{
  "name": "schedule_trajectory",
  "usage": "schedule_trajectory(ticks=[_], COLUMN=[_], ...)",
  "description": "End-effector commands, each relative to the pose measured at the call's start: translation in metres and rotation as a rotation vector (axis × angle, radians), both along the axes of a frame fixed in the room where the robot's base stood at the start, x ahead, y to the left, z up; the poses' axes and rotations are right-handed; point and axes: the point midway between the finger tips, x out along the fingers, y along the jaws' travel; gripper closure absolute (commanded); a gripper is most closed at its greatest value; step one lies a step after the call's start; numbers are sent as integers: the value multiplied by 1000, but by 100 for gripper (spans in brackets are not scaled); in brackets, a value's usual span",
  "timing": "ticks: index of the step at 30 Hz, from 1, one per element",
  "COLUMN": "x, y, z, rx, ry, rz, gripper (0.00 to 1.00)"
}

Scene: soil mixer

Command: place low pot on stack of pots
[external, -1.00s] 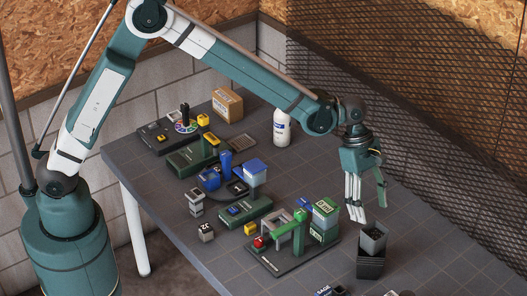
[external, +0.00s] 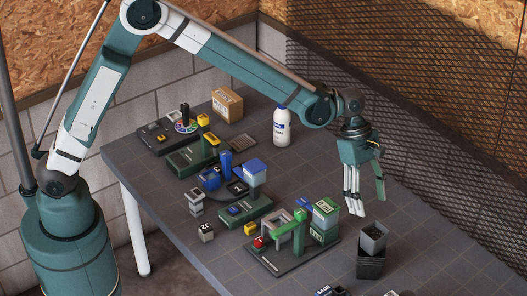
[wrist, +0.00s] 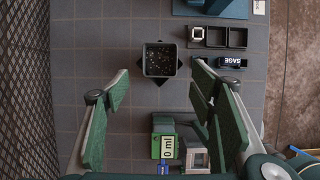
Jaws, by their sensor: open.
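A stack of dark pots (external: 371,266) stands on the table at the right in the external view. A dark square pot filled with dark, speckled soil (external: 373,238) sits on top of it, and no separate low pot can be told apart elsewhere. In the wrist view the soil-filled pot (wrist: 160,60) is upright, with dark corners of a turned pot (wrist: 160,82) showing under it. My gripper (external: 366,203) is open and empty, above the stack and a little behind it, pointing down. Its fingers are apart from the pots.
A green device with a 0 ml display (external: 324,222) stands left of the stack. Further left are a green station (external: 245,209), a blue device (external: 225,165) and a white bottle (external: 282,127). A mesh wall (external: 430,120) borders the far side. Table around the stack is mostly clear.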

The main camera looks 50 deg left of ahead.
Motion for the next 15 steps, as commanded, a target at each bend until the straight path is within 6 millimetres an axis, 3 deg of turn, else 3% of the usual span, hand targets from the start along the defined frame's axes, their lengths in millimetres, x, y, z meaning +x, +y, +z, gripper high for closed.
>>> schedule_trajectory(ticks=[8,15], x=[-1,-4], y=[8,42], z=[7,34], rx=[1,11], ry=[-14,-78], rz=[-11,-73], gripper=[45,45])
